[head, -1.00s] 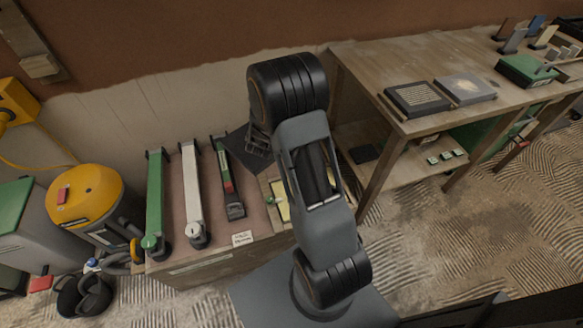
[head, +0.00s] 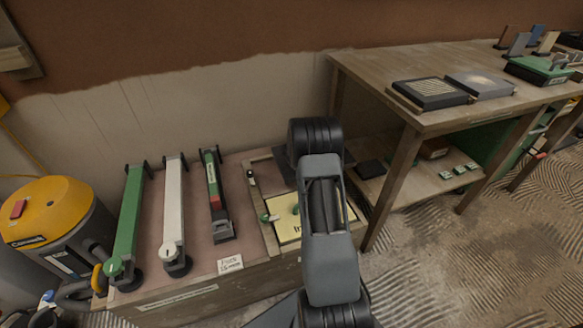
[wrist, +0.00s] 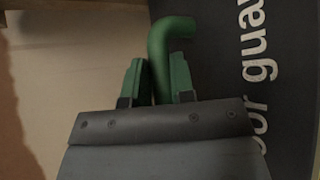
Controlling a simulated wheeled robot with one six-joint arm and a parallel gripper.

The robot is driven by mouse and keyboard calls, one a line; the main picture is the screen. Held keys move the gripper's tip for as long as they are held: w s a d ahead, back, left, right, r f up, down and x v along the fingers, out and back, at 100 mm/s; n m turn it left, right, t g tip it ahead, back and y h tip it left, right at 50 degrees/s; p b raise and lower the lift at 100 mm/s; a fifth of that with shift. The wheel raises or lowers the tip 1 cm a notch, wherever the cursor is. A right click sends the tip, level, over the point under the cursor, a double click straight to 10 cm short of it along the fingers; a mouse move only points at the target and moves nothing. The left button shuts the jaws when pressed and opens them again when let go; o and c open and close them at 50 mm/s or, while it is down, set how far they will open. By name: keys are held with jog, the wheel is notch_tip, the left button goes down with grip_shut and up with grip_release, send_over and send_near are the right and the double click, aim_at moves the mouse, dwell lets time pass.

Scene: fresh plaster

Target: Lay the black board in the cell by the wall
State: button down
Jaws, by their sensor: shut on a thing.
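The black board (head: 284,172) is partly hidden behind my arm in the head view, at the back right of the low bench near the wall. In the wrist view the board (wrist: 215,60) fills the right side, with white lettering ending in "or guard". My gripper (wrist: 157,78) has its green-padded fingers shut on a green bent handle that overlaps the board's left edge. The handle's joint to the board is not clear. The gripper is hidden in the head view. The cell by the wall is mostly hidden by board and arm; whether the board touches its floor cannot be told.
A yellow panel (head: 283,232) with green handles lies in front of the board. Green (head: 130,222), white (head: 173,215) and green-red (head: 214,190) long tools lie to the left. A wooden table (head: 440,60) stands at the right. A yellow vacuum (head: 45,212) stands at the left.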

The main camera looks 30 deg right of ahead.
jog(key=w+a, duration=0.1)
jog(key=w+f, duration=0.1)
jog(key=w+a+f, duration=0.1)
jog(key=w, duration=0.1)
jog(key=shift+a+f+b, duration=0.15)
jog(key=shift+a+b, duration=0.15)
jog(key=shift+b, duration=0.05)
jog(key=w+f, duration=0.1)
jog(key=w+a+f+b, duration=0.1)
jog(key=f, duration=0.1)
jog(key=w+a+f, duration=0.1)
jog(key=shift+w+a+f+b, duration=0.1)
jog(key=shift+w+f+b, duration=0.05)
jog(key=shift+b, duration=0.15)
jog(key=shift+w+a+f, duration=0.25)
jog(key=shift+w+f, duration=0.2)
jog(key=shift+f, duration=0.15)
jog(key=shift+w+a+f+b, duration=0.15)
jog(key=shift+f+b, duration=0.9)
jog(key=shift+f, duration=0.65)
jog(key=shift+f, duration=0.1)
jog(key=c, duration=1)
grip_release()
